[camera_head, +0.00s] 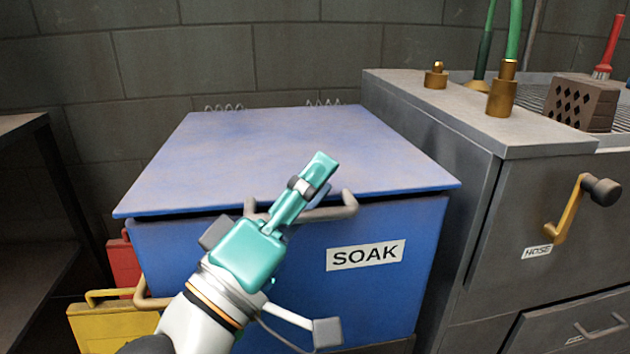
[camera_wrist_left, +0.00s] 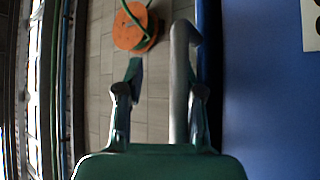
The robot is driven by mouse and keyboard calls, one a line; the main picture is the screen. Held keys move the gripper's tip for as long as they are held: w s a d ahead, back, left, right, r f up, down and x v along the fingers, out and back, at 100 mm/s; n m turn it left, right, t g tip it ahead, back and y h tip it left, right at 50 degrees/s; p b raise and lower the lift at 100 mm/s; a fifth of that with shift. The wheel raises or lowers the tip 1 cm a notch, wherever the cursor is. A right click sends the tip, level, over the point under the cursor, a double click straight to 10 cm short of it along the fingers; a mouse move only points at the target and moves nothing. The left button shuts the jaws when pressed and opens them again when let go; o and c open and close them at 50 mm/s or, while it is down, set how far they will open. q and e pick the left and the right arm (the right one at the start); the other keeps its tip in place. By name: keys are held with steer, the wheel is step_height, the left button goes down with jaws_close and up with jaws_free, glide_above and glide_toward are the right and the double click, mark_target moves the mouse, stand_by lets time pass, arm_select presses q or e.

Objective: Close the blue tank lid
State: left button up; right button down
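The blue tank (camera_head: 300,270) labelled SOAK stands in the middle of the head view. Its blue lid (camera_head: 250,150) lies over the top, with a thin dark gap showing under the front edge. A grey bar handle (camera_head: 343,207) sits at the lid's front edge. My left gripper (camera_head: 316,172) is in front of the handle and hides part of it. In the left wrist view, the fingers of my left gripper (camera_wrist_left: 160,90) are apart, with the grey handle (camera_wrist_left: 180,75) between them, closer to the right finger. Contact cannot be told. My right gripper is not in view.
A grey cabinet (camera_head: 560,230) with a HOSE crank (camera_head: 565,215) stands close on the right, a hollow brick (camera_head: 583,104) on it. A yellow box (camera_head: 110,325) and red box (camera_head: 122,262) are at lower left. A dark shelf (camera_head: 25,190) stands left.

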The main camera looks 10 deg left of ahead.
arm_select(q)
steer(key=shift+d+h, duration=0.3)
steer(key=shift+d, duration=0.25)
